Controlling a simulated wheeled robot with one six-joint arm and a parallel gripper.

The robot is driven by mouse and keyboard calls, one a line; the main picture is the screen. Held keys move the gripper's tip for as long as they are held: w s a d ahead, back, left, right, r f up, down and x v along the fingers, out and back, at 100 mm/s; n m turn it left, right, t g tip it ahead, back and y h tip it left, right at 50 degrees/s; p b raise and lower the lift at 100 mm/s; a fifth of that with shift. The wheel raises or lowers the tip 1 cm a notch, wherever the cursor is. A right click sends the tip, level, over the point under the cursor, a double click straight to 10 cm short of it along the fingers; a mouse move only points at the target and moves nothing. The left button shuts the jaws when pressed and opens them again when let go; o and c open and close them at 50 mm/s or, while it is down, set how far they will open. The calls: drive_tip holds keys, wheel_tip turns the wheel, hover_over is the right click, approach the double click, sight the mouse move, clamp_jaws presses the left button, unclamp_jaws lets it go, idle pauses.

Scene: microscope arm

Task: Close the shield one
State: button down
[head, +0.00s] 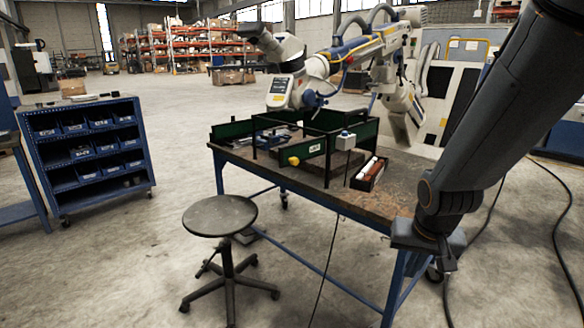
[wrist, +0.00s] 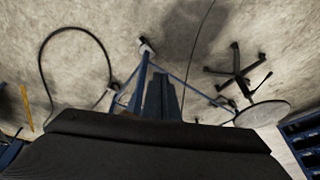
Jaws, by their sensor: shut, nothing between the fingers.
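Dark green shield panels in black frames stand on the workbench (head: 400,195), around a low dark fixture under the microscope head (head: 280,92). Another green panel (head: 232,130) stands at the left, and one (head: 364,131) at the right. I cannot tell which panel is shield one. My gripper (head: 447,264) hangs low at the bench's right front corner, shut and empty, well apart from the panels. In the wrist view a dark part of mine fills the bottom, and no shield shows.
A round stool (head: 220,215) stands in front of the bench; it also shows in the wrist view (wrist: 264,114). A grey switch box (head: 346,141) and a small tray (head: 370,184) sit near the front panel. A blue bin cart (head: 88,150) stands left. Cables cross the right floor.

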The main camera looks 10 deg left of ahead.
drive_tip(key=w+a+m+t+b, duration=0.1)
drive_tip(key=w+m+t, duration=0.25)
drive_tip(key=w, duration=1.25)
drive_tip(key=m+t+y+b, duration=0.3)
drive_tip(key=t+y+b, duration=0.15)
drive_tip(key=y, duration=0.95)
approach(296, 162)
drive_tip(key=p+x, duration=0.3)
drive_tip(key=x, duration=0.3)
drive_tip(key=shift+w+a, duration=0.1)
drive_tip(key=shift+a, duration=0.1)
drive_tip(key=shift+f+t+h, duration=0.1)
drive_tip(key=shift+t+h, duration=0.2)
